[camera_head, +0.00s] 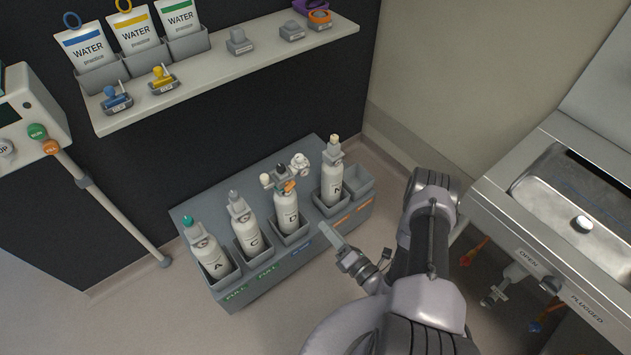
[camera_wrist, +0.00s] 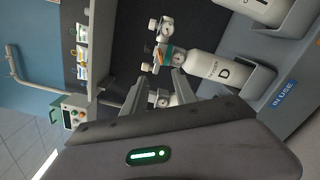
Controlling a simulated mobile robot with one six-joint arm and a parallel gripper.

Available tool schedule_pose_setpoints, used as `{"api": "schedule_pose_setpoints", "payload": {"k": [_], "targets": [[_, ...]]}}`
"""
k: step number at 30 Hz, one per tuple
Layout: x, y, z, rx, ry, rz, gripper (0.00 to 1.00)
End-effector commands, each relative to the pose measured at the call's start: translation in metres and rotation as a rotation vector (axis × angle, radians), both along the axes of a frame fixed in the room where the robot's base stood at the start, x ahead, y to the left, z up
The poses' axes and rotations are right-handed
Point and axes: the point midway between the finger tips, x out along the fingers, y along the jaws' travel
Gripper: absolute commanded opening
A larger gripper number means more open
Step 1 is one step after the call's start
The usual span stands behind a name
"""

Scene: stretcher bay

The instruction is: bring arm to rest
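My gripper (camera_head: 330,234) is in front of the grey bottle rack (camera_head: 262,275), at the right part of its front edge. In the wrist view its two fingers (camera_wrist: 157,88) stand apart with nothing held between them. The bottle marked D (camera_head: 287,212) stands in the rack with a regulator (camera_head: 299,165) on its top. In the wrist view the D bottle (camera_wrist: 215,68) and its regulator (camera_wrist: 164,52) show beyond the fingers. My arm bends over the floor between the rack and the steel unit.
The rack's far right slot is empty. A shelf (camera_head: 235,65) with water pouches (camera_head: 88,47) and clips is above. A steel basin unit (camera_head: 572,200) is close on the right of my arm.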

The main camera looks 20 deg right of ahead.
Motion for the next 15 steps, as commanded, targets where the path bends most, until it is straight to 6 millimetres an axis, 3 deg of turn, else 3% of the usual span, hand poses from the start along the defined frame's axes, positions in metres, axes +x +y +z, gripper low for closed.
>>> {"api": "schedule_pose_setpoints", "payload": {"k": [2, 5, 8, 10, 12, 15], "targets": [[0.001, 0.000, 0.002, -0.002, -0.003, 0.005, 0.34], [0.017, 0.009, 0.032, -0.045, -0.061, 0.095, 0.34], [0.039, 0.043, 0.111, -0.171, -0.207, 0.348, 0.34], [0.037, 0.082, 0.178, -0.311, -0.341, 0.593, 0.34], [0.017, 0.119, 0.234, -0.479, -0.472, 0.838, 0.34], [-0.032, 0.157, 0.291, -0.755, -0.648, 1.159, 0.34]]}}
